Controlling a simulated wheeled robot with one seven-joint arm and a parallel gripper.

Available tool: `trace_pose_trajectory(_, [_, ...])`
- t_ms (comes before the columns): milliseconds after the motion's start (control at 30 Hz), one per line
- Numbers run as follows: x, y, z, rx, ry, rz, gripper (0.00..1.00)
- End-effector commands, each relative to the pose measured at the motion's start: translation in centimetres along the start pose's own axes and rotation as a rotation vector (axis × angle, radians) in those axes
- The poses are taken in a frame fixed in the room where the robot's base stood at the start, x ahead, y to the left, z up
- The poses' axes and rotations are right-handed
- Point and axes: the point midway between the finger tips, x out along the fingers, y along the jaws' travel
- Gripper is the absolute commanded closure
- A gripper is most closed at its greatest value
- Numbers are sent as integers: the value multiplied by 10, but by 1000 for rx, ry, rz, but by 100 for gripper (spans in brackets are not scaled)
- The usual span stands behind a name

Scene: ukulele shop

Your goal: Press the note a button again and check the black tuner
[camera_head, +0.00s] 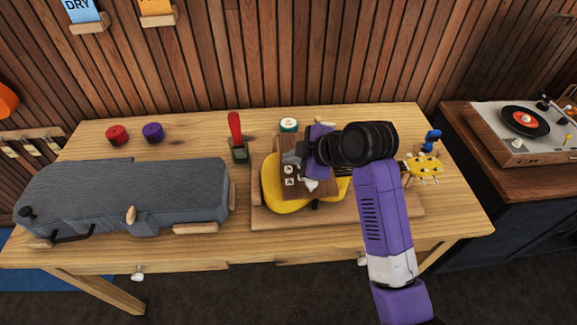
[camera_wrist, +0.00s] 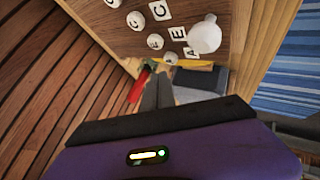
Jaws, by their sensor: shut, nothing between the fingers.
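A brown wooden box (camera_head: 308,193) stands over the yellow ukulele body (camera_head: 272,190). In the wrist view the box top (camera_wrist: 215,12) carries a row of round white buttons beside lettered tiles. The note A button (camera_wrist: 177,60) is at the row's near end, by the A tile (camera_wrist: 192,53). My gripper (camera_head: 290,159) is shut and empty at the box's left back side. In the wrist view its dark fingertips (camera_wrist: 158,80) are close to the A button; I cannot tell whether they touch. The yellow headstock (camera_head: 425,167) bears a blue clip-like thing (camera_head: 432,140). I cannot make out a black tuner.
A grey case (camera_head: 180,190) fills the table's left. A turntable (camera_head: 525,130) stands right.

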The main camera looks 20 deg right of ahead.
Motion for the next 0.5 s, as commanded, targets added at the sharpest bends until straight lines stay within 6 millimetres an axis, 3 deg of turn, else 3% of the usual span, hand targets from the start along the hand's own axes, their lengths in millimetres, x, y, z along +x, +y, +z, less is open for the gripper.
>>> trace_pose_trajectory(500, [-33,24,-24,0,0,1,100])
